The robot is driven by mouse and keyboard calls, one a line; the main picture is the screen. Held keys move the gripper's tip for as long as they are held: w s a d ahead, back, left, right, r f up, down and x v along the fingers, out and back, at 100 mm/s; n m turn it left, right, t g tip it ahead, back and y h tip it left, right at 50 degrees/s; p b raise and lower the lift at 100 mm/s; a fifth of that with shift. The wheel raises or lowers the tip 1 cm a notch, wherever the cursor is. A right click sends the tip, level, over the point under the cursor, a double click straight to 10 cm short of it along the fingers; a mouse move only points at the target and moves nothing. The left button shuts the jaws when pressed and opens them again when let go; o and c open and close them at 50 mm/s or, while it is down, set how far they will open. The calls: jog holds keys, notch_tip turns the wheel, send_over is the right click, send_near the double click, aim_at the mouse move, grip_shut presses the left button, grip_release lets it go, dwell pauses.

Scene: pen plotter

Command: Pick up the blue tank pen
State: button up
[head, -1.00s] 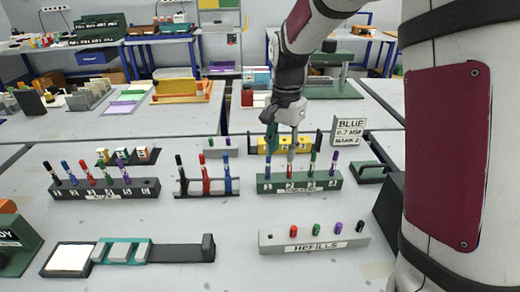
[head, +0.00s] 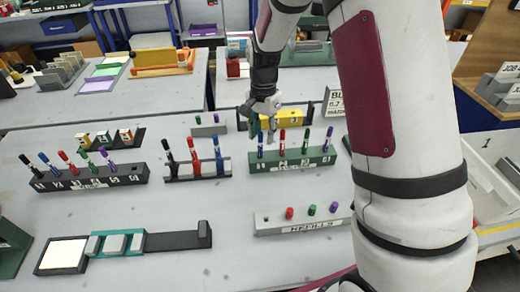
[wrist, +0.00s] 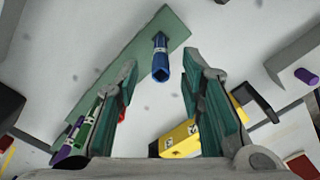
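The blue tank pen (head: 260,149) stands upright at the left end of a green rack (head: 292,163), beside a red, a green and a purple pen. My gripper (head: 262,127) is just above the blue pen, fingers pointing down. In the wrist view the blue pen (wrist: 160,62) rises from the green rack (wrist: 130,62) and appears between the two green-padded fingers of my gripper (wrist: 160,75). The fingers are spread apart with a gap on both sides of the pen. Neither finger visibly touches it.
Other blue pens stand in the dark left rack (head: 92,180) and the middle rack (head: 198,168). A yellow block (head: 290,118) is behind the green rack. A grey refill rack (head: 285,224) is in front.

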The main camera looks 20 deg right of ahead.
aim_at(260, 144)
jog(key=shift+s+a+f, duration=0.1)
jog(key=shift+a+f, duration=0.05)
jog(key=shift+f, duration=0.75)
jog(key=shift+s+a+f, duration=0.1)
jog(key=shift+a+f, duration=0.05)
jog(key=shift+f, duration=0.75)
jog(key=shift+a+f, duration=0.15)
jog(key=shift+f, duration=0.75)
jog(key=shift+c, duration=0.3)
grip_shut()
